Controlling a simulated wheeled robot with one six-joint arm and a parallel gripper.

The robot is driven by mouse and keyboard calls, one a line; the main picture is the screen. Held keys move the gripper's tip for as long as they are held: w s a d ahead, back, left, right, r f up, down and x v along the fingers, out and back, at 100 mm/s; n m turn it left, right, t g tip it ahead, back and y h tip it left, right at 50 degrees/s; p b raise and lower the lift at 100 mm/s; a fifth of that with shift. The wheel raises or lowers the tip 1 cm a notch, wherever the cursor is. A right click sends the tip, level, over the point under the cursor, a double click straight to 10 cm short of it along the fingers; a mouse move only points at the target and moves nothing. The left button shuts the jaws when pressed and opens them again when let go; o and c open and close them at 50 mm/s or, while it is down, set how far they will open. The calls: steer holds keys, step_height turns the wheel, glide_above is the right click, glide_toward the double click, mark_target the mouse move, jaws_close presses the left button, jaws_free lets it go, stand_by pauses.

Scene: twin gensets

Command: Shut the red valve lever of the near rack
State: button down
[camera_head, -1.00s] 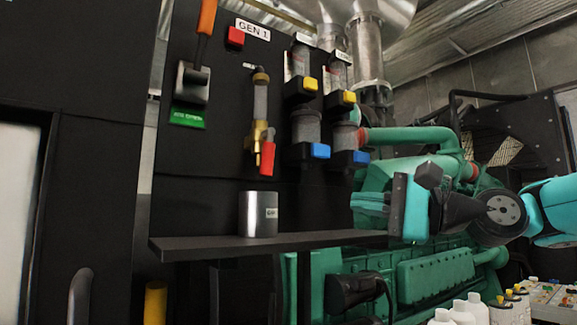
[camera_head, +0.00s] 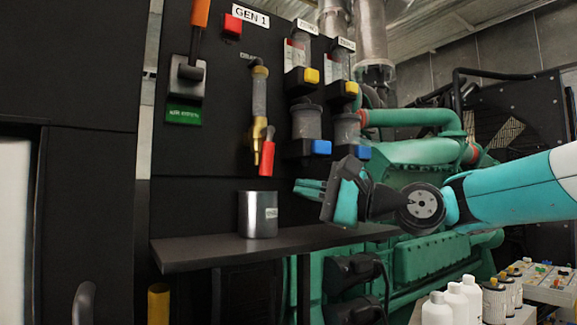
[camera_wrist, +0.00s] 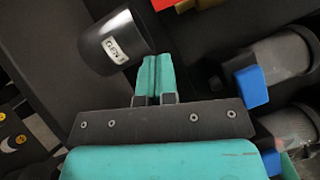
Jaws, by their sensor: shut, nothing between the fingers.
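The red valve lever (camera_head: 267,158) hangs at the lower end of a brass valve (camera_head: 257,140) under a clear sight tube on the black GEN 1 panel (camera_head: 220,90). The lever points down. A red piece at the top edge of the wrist view (camera_wrist: 200,3) looks like the same lever, mostly cut off. My gripper (camera_head: 300,189) is to the right of the lever and lower, apart from it. Its teal fingers point left and are closed together with nothing between them; they also show in the wrist view (camera_wrist: 154,78).
A metal cup (camera_head: 258,214) labelled GEN stands on the black shelf (camera_head: 190,253) below the lever. Filter bowls with yellow (camera_head: 311,76) and blue (camera_head: 321,147) blocks are right of the valve. White bottles (camera_head: 455,300) stand at lower right. A green engine is behind.

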mark_target(265, 154)
steer(key=shift+s+a+r+p, duration=0.3)
steer(key=shift+a, duration=0.3)
steer(key=shift+s+a+r+p, duration=0.3)
steer(key=shift+a, duration=0.3)
steer(key=shift+s+a, duration=0.1)
steer(key=shift+a, duration=0.35)
steer(key=shift+s+a+f, duration=0.1)
